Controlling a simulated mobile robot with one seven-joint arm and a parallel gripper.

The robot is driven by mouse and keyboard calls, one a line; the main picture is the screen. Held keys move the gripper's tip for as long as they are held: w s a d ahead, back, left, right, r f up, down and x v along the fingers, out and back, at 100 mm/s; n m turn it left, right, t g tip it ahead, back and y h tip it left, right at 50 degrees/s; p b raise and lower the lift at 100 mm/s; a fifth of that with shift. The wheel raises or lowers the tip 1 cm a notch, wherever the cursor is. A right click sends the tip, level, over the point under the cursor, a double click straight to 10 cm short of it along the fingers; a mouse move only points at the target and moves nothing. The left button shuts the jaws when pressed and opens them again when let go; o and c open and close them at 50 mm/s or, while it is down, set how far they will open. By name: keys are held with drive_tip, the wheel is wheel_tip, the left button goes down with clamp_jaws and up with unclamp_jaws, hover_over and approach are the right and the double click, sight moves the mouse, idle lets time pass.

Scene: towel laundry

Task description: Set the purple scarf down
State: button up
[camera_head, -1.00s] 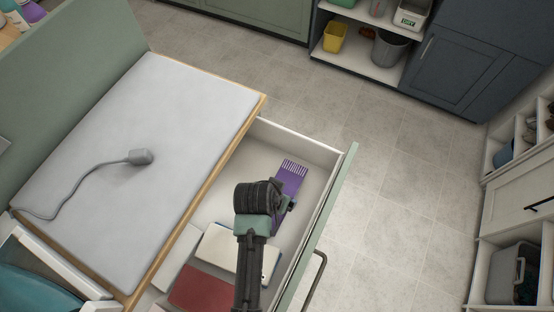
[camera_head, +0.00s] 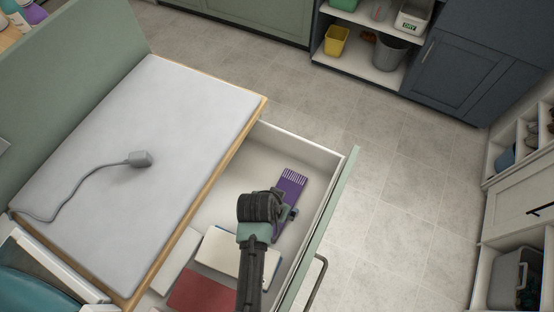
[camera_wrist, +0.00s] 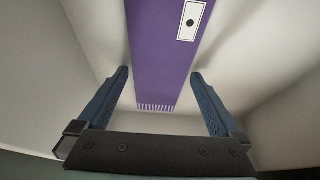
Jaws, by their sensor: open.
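The purple scarf (camera_head: 290,186) lies flat in the open drawer (camera_head: 320,156), toward its far end, with its pale fringe at the far edge. In the wrist view the scarf (camera_wrist: 158,60) runs between my gripper's two blue fingers, with a white tag bearing a dark dot on it. My gripper (camera_head: 285,213) is over the near part of the scarf in the head view and hides some of it. In the wrist view my gripper (camera_wrist: 160,80) is open, with a gap between each finger and the scarf's fringe end.
A white folded item (camera_head: 228,252) and a red one (camera_head: 203,290) lie nearer in the drawer. Open floor (camera_head: 400,200) lies right of the drawer.

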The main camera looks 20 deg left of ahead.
drive_tip(key=p+v, duration=0.1)
drive_tip(key=v, duration=1.1)
drive_tip(key=shift+p, duration=0.35)
drive_tip(key=shift+r, duration=0.1)
drive_tip(key=w+d+r+t+y, duration=0.1)
drive_tip(key=w+r+t, duration=0.2)
drive_tip(key=w+r, duration=0.5)
drive_tip(key=w+d+r+t, duration=0.1)
drive_tip(key=w+r+t, duration=0.3)
drive_tip(key=r, duration=0.9)
drive_tip(key=w+d+r+t+y, duration=0.1)
drive_tip(key=w+r+t, duration=0.2)
drive_tip(key=w+r, duration=0.5)
drive_tip(key=s+d+r+t, duration=0.1)
drive_tip(key=d+r+t, duration=0.15)
drive_tip(key=r, duration=0.65)
drive_tip(key=s+d+r+t, duration=0.1)
drive_tip(key=s+r+t, duration=0.15)
drive_tip(key=r, duration=0.75)
drive_tip(key=s+d+r+t+h, duration=0.1)
drive_tip(key=s+r+t, duration=0.3)
drive_tip(key=r, duration=0.5)
drive_tip(key=s+d+r+t, duration=0.3)
drive_tip(key=s+r, duration=0.3)
drive_tip(key=r, duration=0.3)
drive_tip(key=shift+s+d+r+t+h, duration=0.2)
drive_tip(key=shift+d+r+t+h, duration=0.2)
drive_tip(key=shift+d, duration=0.25)
